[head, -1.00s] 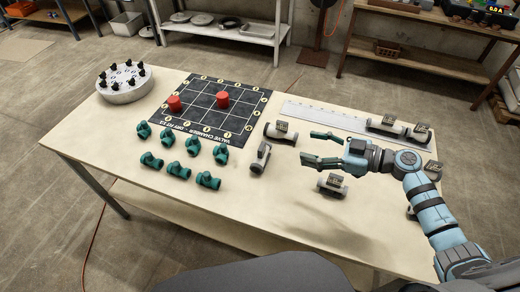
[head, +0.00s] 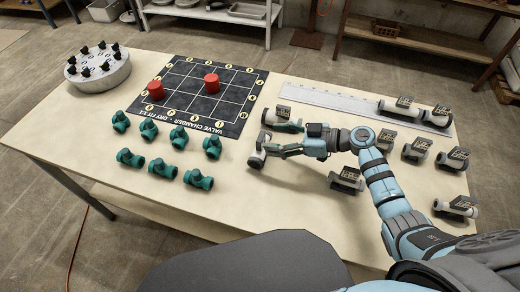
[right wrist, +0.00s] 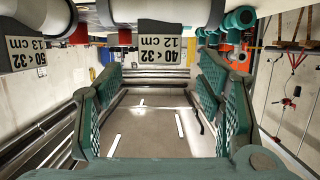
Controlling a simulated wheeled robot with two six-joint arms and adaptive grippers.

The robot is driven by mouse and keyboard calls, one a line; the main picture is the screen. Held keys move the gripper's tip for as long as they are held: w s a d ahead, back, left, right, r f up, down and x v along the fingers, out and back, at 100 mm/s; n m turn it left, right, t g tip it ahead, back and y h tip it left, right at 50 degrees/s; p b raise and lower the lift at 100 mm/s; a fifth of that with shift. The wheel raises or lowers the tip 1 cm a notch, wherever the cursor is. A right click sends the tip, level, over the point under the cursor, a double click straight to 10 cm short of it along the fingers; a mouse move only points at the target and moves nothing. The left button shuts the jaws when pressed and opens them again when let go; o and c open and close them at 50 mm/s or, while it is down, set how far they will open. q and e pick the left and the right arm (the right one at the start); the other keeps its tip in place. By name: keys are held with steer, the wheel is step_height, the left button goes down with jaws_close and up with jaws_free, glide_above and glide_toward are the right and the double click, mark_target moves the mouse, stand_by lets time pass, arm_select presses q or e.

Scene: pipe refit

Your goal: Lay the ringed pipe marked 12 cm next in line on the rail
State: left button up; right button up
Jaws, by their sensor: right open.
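The pipe marked 12 cm (right wrist: 162,42) shows its label upside down at the top middle of the right wrist view, between the fingers. It appears to be the short pale pipe (head: 257,155) at the gripper's tips in the head view; its label is not legible there. My right gripper (head: 278,139) is open and points left, low over the table; its teal fingers also frame the right wrist view (right wrist: 155,105). I cannot tell whether they touch the pipe. The pale rail (head: 325,97) lies along the far edge, with two pipes (head: 398,106) at its right end. My left gripper is not in view.
A pipe marked 13 cm (right wrist: 28,50) lies close beside the fingers, on the far side. Several other pipes (head: 346,180) lie right and near. Teal valves (head: 163,168), a dark grid mat (head: 186,100) with two red cylinders (head: 211,84) and a round grey stand (head: 98,71) are left.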

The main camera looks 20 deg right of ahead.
mark_target(264, 139)
steer(key=x, duration=0.1)
steer(key=b+x, duration=0.1)
steer(key=x, duration=0.3)
steer(key=shift+w+f, duration=0.15)
steer(key=shift+f, duration=0.25)
steer(key=c, duration=1.3)
